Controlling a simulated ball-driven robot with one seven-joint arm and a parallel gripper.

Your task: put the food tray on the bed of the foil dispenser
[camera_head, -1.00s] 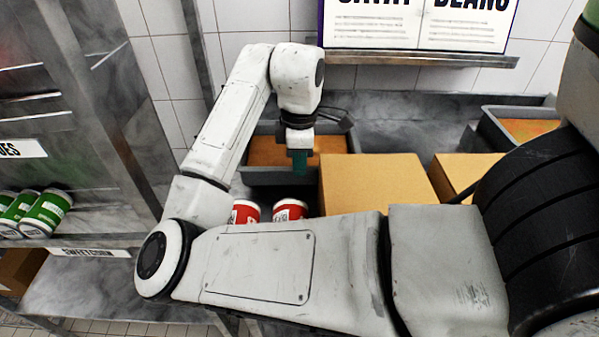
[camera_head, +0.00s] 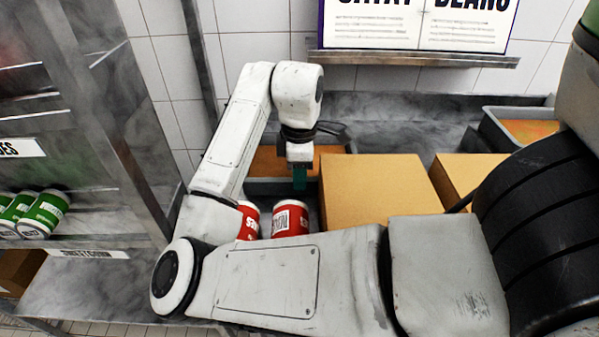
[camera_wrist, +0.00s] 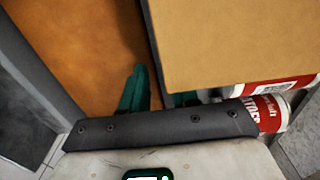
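A grey food tray (camera_head: 283,186) with flat orange-brown food stands on the counter behind my forearm. Its wall (camera_wrist: 157,60) also shows in the wrist view, left of a cardboard box. My gripper (camera_head: 299,178) points down at the tray's right end. In the wrist view my gripper (camera_wrist: 160,97) has its teal fingers apart, one over the food and one beyond the wall, so they straddle it. I cannot tell whether either finger touches the wall. The right finger is partly hidden by the box. I cannot make out the foil dispenser.
A cardboard box (camera_head: 380,190) stands close right of the tray, with another box (camera_head: 462,175) further right. A second grey tray (camera_head: 492,128) is at the right. A metal rack with green cans (camera_head: 45,210) is at the left.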

